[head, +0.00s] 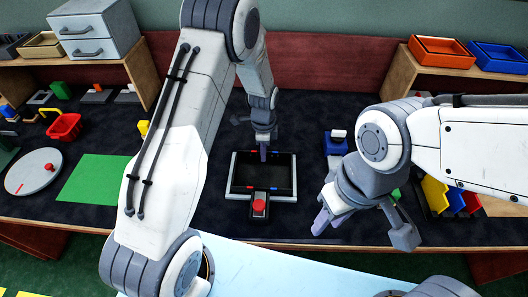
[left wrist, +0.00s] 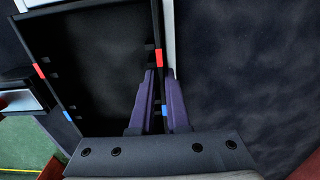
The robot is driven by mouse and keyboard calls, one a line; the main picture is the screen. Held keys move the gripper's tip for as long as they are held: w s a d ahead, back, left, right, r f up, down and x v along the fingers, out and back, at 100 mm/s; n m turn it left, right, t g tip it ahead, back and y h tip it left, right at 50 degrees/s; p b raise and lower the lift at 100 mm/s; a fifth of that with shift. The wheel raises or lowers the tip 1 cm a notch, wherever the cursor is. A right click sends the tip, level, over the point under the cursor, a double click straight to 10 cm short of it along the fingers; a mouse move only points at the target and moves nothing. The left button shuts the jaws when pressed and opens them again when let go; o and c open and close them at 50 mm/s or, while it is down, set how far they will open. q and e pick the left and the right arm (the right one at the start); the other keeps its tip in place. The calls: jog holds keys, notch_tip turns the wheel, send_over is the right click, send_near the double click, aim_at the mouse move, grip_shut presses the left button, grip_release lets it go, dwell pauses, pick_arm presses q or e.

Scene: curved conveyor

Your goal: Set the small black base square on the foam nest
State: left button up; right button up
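The small black base (head: 262,177) is a shallow black tray with red and blue marks on its near and far walls. It lies within a pale border, seemingly the foam nest (head: 231,174); the nest's middle is hidden. My left gripper (head: 263,153) points down at the base's far wall. In the left wrist view its fingers (left wrist: 162,85) straddle a wall of the base (left wrist: 95,65), close against both sides beside a blue mark. A pale strip of the nest (left wrist: 169,25) shows beside that wall. My right gripper (head: 328,218) is right of the nest, away from the base; its opening is unclear.
A red-topped black button box (head: 259,204) stands at the nest's near side. A blue block-like item (head: 335,145) stands to the right. A green mat (head: 95,179), round disc (head: 33,171) and red basket (head: 64,127) lie left. Yellow and blue bins (head: 436,194) stand right.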

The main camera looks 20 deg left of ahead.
pick_arm(q)
jog(key=shift+w+f, duration=0.1)
jog(key=shift+f, duration=0.1)
jog(key=shift+r, duration=0.2)
jog(key=shift+w+r, duration=0.15)
jog(key=shift+r, duration=0.25)
jog(key=s+d+r+n, duration=0.1)
jog(key=s+d+r, duration=0.1)
jog(key=r, duration=0.5)
jog(key=s+d+r, duration=0.2)
jog(key=r, duration=0.6)
jog(key=s+d+r+n+p, duration=0.1)
jog(key=s+d+r+n, duration=0.1)
jog(key=s, duration=1)
jog(key=s+d+r+n+h+p, duration=0.1)
jog(key=s+d+r+n, duration=0.2)
jog(key=s, duration=0.9)
jog(key=shift+s+d+r+n+p, duration=0.3)
jog(key=shift+s+r+n+p, duration=0.1)
jog(key=shift+r+n, duration=1.05)
